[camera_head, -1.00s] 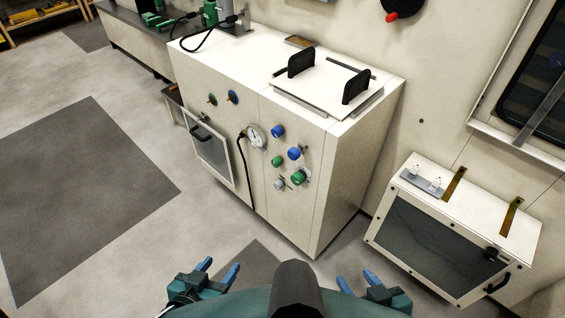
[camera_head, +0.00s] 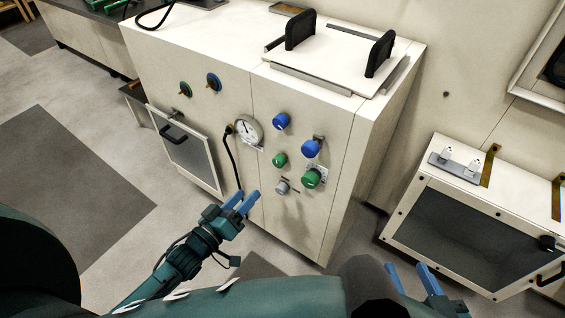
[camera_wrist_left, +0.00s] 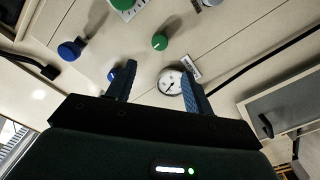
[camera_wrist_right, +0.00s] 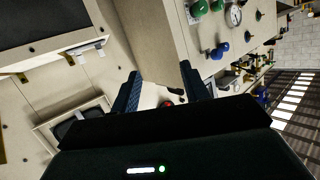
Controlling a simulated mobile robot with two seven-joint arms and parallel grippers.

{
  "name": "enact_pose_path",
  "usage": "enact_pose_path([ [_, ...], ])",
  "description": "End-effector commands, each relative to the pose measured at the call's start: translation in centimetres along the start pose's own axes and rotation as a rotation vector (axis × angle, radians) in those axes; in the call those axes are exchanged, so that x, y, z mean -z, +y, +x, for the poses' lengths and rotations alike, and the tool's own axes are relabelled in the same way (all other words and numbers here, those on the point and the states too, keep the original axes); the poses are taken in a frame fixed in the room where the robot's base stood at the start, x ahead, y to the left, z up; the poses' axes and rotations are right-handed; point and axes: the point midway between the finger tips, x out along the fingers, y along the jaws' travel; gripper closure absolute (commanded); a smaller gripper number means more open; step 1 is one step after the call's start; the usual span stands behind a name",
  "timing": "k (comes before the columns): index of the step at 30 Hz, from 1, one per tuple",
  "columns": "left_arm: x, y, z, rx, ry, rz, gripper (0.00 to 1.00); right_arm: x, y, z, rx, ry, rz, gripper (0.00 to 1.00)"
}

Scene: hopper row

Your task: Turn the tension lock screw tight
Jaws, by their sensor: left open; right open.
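The cabinet front (camera_head: 235,110) carries several knobs and a round gauge (camera_head: 247,131). There are two blue knobs (camera_head: 281,121) (camera_head: 311,149), a green knob (camera_head: 279,160), a larger green knob on a plate (camera_head: 312,178) and a small grey knob (camera_head: 282,187). I cannot tell for sure which is the tension lock screw. My left gripper (camera_head: 246,201) is open and empty, in front of the cabinet, left of and below the grey knob, apart from it. In the left wrist view a green knob (camera_wrist_left: 159,41) and the gauge show beyond its fingers. My right gripper (camera_head: 409,272) is open and empty, low at right.
A glass-fronted box (camera_head: 470,235) stands at the right. A black cable (camera_head: 231,165) hangs from near the gauge, close to my left gripper. A framed door (camera_head: 185,150) is on the cabinet's left. A lid with two black handles (camera_head: 335,65) lies on top. Floor is clear at left.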

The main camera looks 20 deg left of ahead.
Motion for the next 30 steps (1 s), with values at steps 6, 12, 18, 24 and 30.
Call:
enact_pose_path([
  [6, 0.0, -0.1, 1.5, -0.008, 0.006, -0.008, 0.48, 0.0, 0.1, -0.1, -0.001, 0.009, -0.002, 0.55],
  [12, 0.1, -0.1, 5.4, -0.009, 0.008, -0.006, 0.48, 0.0, 0.2, -0.3, -0.005, 0.024, -0.008, 0.55],
  [18, 0.0, -0.1, 9.5, -0.008, 0.006, -0.006, 0.48, -0.6, 0.1, 0.2, 0.001, 0.021, -0.025, 0.55],
  [24, 0.0, -0.1, 12.3, -0.006, 0.004, -0.005, 0.48, -1.2, -0.1, 0.5, 0.008, 0.013, -0.038, 0.55],
  [30, 0.1, 0.0, 13.2, -0.005, 0.004, -0.006, 0.48, -1.4, -0.2, 0.6, 0.011, 0.008, -0.044, 0.55],
])
